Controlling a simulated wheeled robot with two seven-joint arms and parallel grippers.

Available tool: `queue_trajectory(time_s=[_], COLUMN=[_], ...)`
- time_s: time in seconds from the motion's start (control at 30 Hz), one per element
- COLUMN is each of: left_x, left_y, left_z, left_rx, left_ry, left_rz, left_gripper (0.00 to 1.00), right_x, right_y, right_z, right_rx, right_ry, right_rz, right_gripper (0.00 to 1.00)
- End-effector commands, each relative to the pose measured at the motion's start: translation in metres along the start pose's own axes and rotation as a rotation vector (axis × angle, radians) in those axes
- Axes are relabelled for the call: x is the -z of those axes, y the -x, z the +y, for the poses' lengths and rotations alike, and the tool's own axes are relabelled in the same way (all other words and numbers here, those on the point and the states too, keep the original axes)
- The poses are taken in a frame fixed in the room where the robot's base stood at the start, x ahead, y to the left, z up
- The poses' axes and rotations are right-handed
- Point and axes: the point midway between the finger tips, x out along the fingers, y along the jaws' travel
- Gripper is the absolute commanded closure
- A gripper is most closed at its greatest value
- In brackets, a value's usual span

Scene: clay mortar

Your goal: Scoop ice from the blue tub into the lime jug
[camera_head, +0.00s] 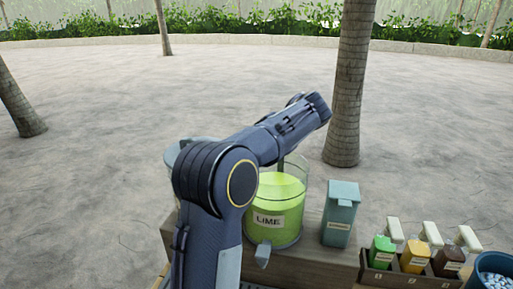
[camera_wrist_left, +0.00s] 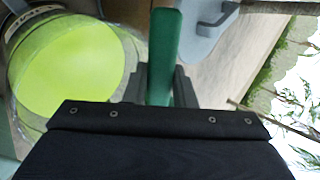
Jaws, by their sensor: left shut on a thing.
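The lime jug (camera_head: 275,215) is a clear round container with bright green liquid and a LIME label, on the wooden counter beyond my left arm. It also shows at the left of the left wrist view (camera_wrist_left: 65,70). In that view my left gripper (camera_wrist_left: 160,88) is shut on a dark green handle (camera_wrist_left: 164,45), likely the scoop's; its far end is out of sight. In the head view my arm hides the gripper. The blue tub (camera_head: 482,263) is at the bottom right corner, cut by the frame, with whitish ice pieces (camera_head: 497,281) inside. My right gripper is not in view.
A teal lidded box (camera_head: 341,213) stands right of the jug. A dark rack (camera_head: 378,276) holds green, yellow and brown bottles between it and the tub. A container (camera_head: 186,150) is partly hidden behind my arm. A palm trunk (camera_head: 350,80) rises beyond the counter.

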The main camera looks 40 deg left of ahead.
Motion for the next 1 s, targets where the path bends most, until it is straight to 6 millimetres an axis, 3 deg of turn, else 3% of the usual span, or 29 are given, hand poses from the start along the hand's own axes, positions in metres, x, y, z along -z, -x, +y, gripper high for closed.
queue_trajectory(time_s=[0.03,0.6,1.0], left_x=[0.0,0.0,-0.001], left_y=[-0.003,0.004,0.009], left_z=[0.006,0.016,0.017], left_rx=[0.038,0.453,0.626], left_ry=[-0.002,-0.002,-0.001], left_rz=[0.001,-0.003,-0.005], left_gripper=[0.99,0.99,0.99], right_x=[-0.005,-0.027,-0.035], right_y=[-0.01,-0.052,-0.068], right_z=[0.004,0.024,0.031], right_rx=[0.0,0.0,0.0], right_ry=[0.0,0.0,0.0], right_rz=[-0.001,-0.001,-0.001], right_gripper=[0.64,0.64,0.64])
